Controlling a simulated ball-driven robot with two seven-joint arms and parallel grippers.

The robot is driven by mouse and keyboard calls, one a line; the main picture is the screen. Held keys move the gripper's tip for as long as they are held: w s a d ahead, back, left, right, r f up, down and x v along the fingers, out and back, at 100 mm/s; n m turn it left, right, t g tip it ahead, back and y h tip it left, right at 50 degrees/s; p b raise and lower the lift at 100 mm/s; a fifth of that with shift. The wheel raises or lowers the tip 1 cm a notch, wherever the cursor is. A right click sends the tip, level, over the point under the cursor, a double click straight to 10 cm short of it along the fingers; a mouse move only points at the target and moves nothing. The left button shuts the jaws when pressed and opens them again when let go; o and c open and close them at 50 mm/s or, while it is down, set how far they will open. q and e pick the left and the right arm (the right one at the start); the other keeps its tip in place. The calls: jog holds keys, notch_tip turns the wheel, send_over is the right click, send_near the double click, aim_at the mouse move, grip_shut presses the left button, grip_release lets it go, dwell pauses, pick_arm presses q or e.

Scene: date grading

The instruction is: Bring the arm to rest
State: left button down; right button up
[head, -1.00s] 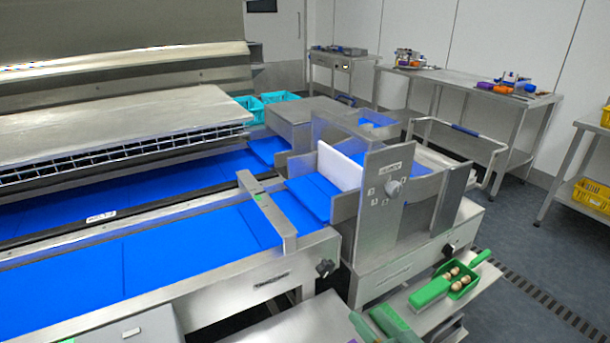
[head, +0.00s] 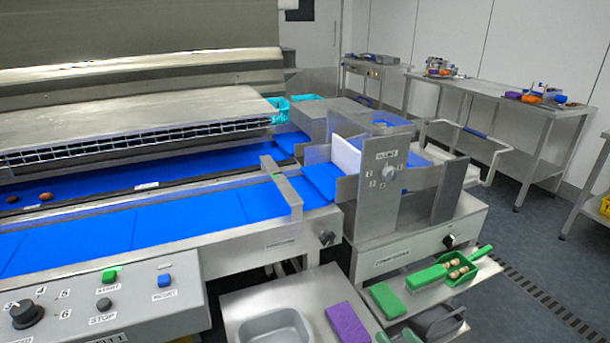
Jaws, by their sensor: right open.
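My right gripper (head: 438,319) shows as a dark grey shape low in the head view, right of the middle, and it is open. It is beside the front shelf, below the green scoop (head: 462,269). I see nothing held between its fingers. Most of my right arm is out of the picture. My left gripper and left arm are not in view.
The scoop holds several brown dates. A green block (head: 387,300), a purple block (head: 347,323) and a grey tub (head: 276,328) are near the bottom edge. The control panel (head: 130,284) is at lower left, before the blue belt (head: 178,222). Floor (head: 535,240) is clear at right.

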jog(key=s+d+f+n+g+h, duration=0.1)
jog(key=s+d+f+g+h, duration=0.15)
jog(key=f, duration=0.55)
jog(key=s+d+f+n+g+h, duration=0.1)
jog(key=d+f+g, duration=0.15)
jog(key=f, duration=0.65)
jog(key=s+d+f+n+g+h, duration=0.1)
jog(key=s+d+f+g+h, duration=0.3)
jog(key=s+f, duration=0.9)
jog(key=s+a+f+g, duration=0.1)
jog(key=s+f+g, duration=0.2)
jog(key=s, duration=1.2)
jog(key=s+a+f+n+g, duration=0.1)
jog(key=s+f+g, duration=0.3)
jog(key=s, duration=1.2)
jog(key=shift+s+a+f+y, duration=0.25)
jog(key=shift+a+f+y, duration=0.15)
jog(key=shift+f, duration=1.6)
